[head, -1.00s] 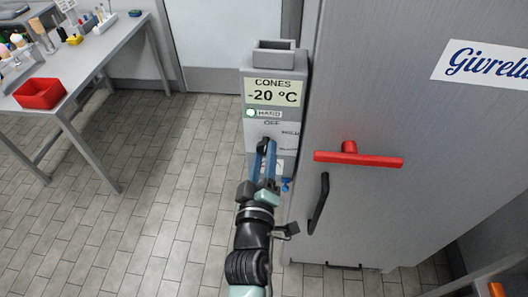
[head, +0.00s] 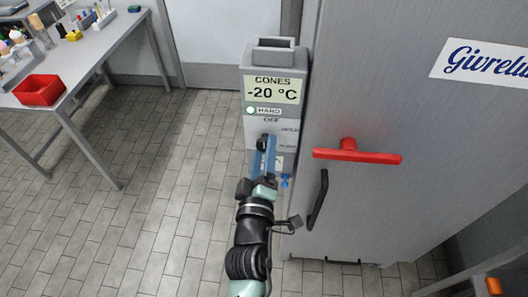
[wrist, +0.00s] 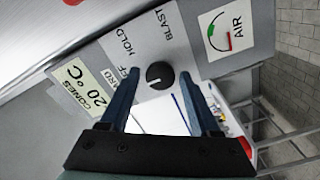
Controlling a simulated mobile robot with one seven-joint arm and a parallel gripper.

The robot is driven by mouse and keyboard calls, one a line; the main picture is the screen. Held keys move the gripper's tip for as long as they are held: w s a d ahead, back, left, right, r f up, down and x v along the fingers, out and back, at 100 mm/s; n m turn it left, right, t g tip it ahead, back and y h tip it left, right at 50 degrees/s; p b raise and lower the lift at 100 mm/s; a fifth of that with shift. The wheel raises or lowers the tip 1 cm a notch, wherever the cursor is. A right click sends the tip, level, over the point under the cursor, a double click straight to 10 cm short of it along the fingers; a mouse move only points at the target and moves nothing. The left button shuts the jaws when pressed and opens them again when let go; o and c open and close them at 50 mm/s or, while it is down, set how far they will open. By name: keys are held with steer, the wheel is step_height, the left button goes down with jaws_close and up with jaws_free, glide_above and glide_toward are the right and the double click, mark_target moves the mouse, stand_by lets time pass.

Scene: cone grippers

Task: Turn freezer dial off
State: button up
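The freezer dial (wrist: 159,75) is a small round black knob on the grey control box, with OFF, HOLD and BLAST labels around it in the wrist view. Its pointer mark is too small to read surely. My gripper (wrist: 158,82) is open, with one blue finger on each side of the dial and visible gaps between them. In the head view my gripper (head: 267,148) is in front of the control box (head: 249,165), partly covering the dial (head: 262,143). The display (head: 272,90) reads CONES -20 °C, and a pale light shows beside HARD.
The tall grey freezer (head: 400,90) with a red handle (head: 357,155) and a black handle (head: 318,202) stands close at the right of my arm. A table (head: 110,40) with a red bin (head: 39,89) is at the left. The tiled floor between is clear.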

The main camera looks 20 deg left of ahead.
steer(key=shift+o, duration=0.8)
steer(key=b+v, duration=0.4)
steer(key=v, duration=0.9)
